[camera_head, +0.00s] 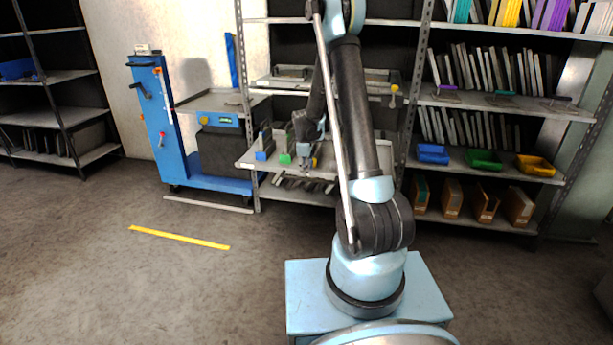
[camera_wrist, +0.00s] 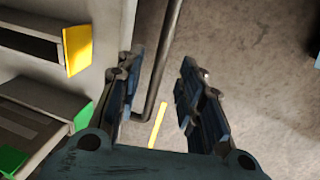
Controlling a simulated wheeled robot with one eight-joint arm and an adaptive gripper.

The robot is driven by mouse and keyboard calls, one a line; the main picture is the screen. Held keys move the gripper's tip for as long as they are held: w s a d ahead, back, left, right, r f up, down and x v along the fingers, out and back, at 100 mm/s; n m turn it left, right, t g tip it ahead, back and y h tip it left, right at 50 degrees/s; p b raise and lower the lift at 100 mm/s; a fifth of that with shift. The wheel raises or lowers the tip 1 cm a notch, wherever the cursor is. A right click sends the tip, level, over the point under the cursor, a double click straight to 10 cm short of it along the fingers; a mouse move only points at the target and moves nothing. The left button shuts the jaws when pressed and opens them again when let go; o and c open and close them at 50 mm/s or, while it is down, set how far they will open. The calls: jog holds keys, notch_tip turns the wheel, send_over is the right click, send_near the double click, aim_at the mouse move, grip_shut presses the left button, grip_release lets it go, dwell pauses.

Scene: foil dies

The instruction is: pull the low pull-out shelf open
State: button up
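The low pull-out shelf (camera_head: 318,173) is a grey tray in the middle rack, carrying blocks with blue, green and yellow faces. In the wrist view its grey front panel (camera_wrist: 98,75) stands at the left. A dark bar handle (camera_wrist: 169,60) runs along that front and bends towards it at the lower end. My gripper (camera_head: 306,157) is at the front of the shelf in the head view. In the wrist view my gripper (camera_wrist: 163,64) is open, one finger on each side of the bar. The bar appears apart from both fingers. My arm hides part of the shelf in the head view.
An upper pull-out shelf (camera_head: 282,83) sits above, with a yellow knob (camera_head: 394,89) at its right. A blue cart (camera_head: 150,115) stands left of the rack. A rack (camera_head: 505,107) with coloured bins stands at right. The floor before the shelf is clear, with a yellow stripe (camera_head: 180,237).

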notch_tip(320, 180, up, 7)
jog(key=s, duration=0.1)
jog(key=shift+s+a+f, duration=0.2)
dwell(0.4)
jog(key=s+d+r+m, duration=0.4)
jog(key=s+r, duration=0.3)
jog(key=s, duration=0.5)
jog(key=s+d+r+m, duration=0.3)
jog(key=s+r, duration=0.4)
jog(key=s, duration=0.4)
jog(key=s+d+f+m, duration=0.1)
jog(key=s+f+m, duration=0.1)
jog(key=s, duration=0.9)
jog(key=s+d+f+m, duration=0.2)
jog(key=s+m, duration=0.3)
jog(key=s, duration=0.6)
jog(key=shift+s+f+y, duration=0.15)
jog(key=shift+f+y, duration=0.25)
